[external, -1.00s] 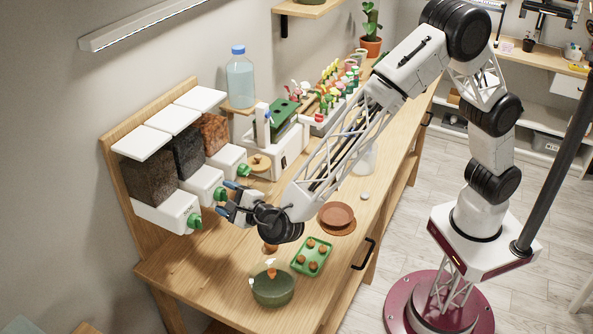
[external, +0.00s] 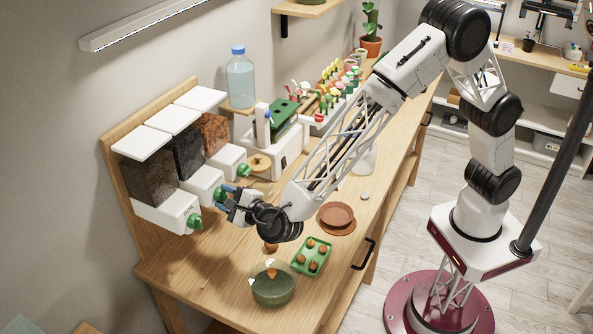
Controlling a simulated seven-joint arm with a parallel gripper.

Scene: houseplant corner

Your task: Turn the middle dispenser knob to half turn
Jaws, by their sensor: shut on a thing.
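The dispenser has three bins with white lids and white spouts on a wooden backboard. The middle spout (external: 203,184) has a green knob (external: 218,194) on its front, partly hidden by the fingers. My gripper (external: 221,195) has its blue-tipped fingers shut on this middle knob, one on each side. The knob's turn angle cannot be read at this size. The left knob (external: 194,221) and the right knob (external: 243,170) are green and free of my gripper.
A white machine (external: 277,157) and a water bottle (external: 240,78) are farther back.

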